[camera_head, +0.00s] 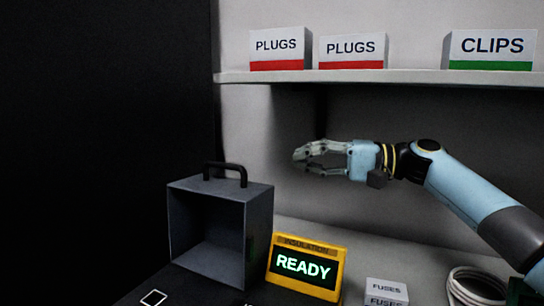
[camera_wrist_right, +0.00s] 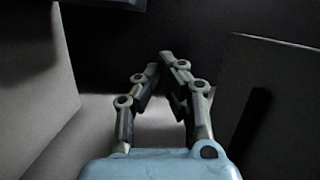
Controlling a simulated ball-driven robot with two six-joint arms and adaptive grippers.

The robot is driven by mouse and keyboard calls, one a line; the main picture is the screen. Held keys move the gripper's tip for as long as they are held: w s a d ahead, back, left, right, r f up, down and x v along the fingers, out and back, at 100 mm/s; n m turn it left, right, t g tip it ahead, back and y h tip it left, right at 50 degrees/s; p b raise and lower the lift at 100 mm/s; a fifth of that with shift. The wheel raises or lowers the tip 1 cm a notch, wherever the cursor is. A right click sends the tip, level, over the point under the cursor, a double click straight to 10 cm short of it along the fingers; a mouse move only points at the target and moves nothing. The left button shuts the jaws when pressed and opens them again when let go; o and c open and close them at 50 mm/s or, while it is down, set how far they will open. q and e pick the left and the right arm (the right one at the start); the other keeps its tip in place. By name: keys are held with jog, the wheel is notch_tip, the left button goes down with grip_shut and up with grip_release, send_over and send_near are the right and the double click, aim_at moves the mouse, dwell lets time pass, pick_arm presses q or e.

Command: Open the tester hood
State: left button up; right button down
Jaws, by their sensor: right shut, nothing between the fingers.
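The tester hood (camera_head: 258,235) is a dark grey box with an open front and a black handle (camera_head: 226,168) on top, at the left of the bench in the head view. The yellow tester (camera_head: 305,267) stands just right of it, its screen showing "READY" under the word "INSULATION". My right gripper (camera_head: 298,154) is above and to the right of the hood, apart from the handle, pointing left. Its fingers are shut and empty. The fingers also show in the right wrist view (camera_wrist_right: 166,60), with tips together. My left gripper is not in view.
A shelf (camera_head: 400,76) above carries two "PLUGS" boxes (camera_head: 280,48) (camera_head: 352,50) and a "CLIPS" box (camera_head: 490,48). "FUSES" boxes (camera_head: 387,289) and a coiled white cable (camera_head: 476,287) lie at the front right. A small white-outlined square (camera_head: 153,298) is at the front left.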

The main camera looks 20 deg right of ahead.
aim_at(229, 188)
pick_arm(q)
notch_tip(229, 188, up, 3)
jog(key=p, duration=0.3)
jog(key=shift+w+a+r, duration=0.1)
pick_arm(e)
jog(key=w+a, duration=0.1)
jog(key=a, duration=1)
jog(key=shift+w+f, duration=0.15)
jog(key=shift+w, duration=0.25)
jog(key=shift+a, duration=0.1)
jog(key=s+a+r+n, duration=0.1)
jog(key=s+a+n+p, duration=0.1)
jog(key=s+a+r+n+p, duration=0.1)
jog(key=s+a, duration=0.1)
jog(key=shift+r+h, duration=0.35)
jog(key=shift+h, duration=0.05)
jog(key=shift+s+a+n, duration=0.15)
jog(key=shift+s+n, duration=0.05)
jog(key=shift+n, duration=0.1)
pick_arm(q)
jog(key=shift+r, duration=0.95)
